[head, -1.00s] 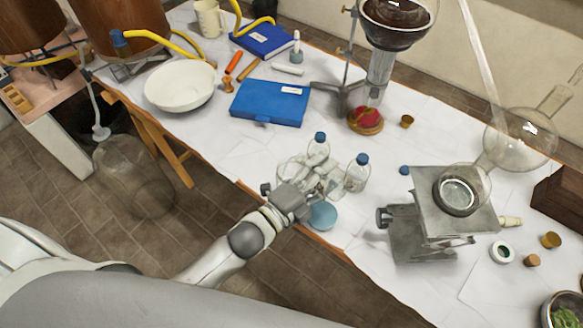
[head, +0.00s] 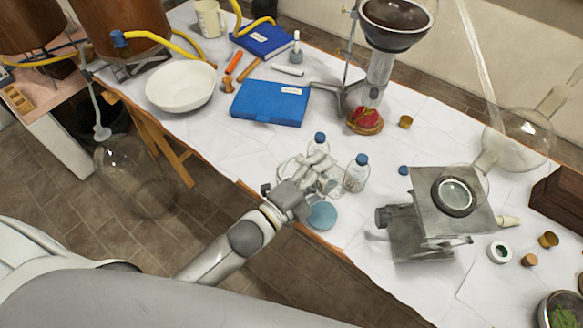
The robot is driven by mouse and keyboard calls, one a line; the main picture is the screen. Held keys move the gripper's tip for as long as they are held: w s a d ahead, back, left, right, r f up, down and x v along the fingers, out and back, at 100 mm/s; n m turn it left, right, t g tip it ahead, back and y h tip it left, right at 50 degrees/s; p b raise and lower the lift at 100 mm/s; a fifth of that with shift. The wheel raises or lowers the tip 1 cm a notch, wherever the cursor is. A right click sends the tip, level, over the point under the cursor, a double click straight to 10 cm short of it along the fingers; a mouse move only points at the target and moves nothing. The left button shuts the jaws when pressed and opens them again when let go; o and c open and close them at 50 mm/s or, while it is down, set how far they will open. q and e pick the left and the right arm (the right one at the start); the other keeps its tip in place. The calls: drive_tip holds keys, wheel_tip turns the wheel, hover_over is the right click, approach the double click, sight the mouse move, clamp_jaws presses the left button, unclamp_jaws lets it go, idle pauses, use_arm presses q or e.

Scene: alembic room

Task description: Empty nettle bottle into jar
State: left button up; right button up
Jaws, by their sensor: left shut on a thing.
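My left gripper (head: 318,181) is at the table's front edge, shut on a clear glass vessel that its fingers mostly hide. I cannot tell whether this is the nettle bottle or the jar, nor what is inside. Clear glass (head: 290,168) shows just left of the fingers. A clear bottle with a blue cap (head: 319,142) stands behind the gripper. Another blue-capped bottle (head: 356,175) stands close on its right. A round blue lid (head: 322,215) lies in front of the fingers. A loose blue cap (head: 403,170) lies to the right. My right gripper is not in view.
A metal lab jack (head: 450,205) and a round glass flask (head: 520,138) stand right. A blue case (head: 270,103) and a white bowl (head: 180,87) lie behind left. A stand with glassware (head: 380,70) is at the back. A bowl of greens (head: 563,317) is lower right.

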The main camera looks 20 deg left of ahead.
use_arm(q)
drive_tip(key=shift+w+r+n, duration=0.1)
drive_tip(key=shift+r+n, duration=0.2)
idle(0.4)
drive_tip(key=shift+a+r+n+p, duration=0.2)
drive_tip(key=shift+r+n+p, duration=0.15)
drive_tip(key=shift+n+p, duration=0.35)
drive_tip(key=shift+w+a+r+n+p, duration=0.2)
drive_tip(key=shift+r+n+p, duration=0.25)
drive_tip(key=shift+p, duration=0.2)
drive_tip(key=shift+f, duration=0.1)
drive_tip(key=shift+f, duration=0.1)
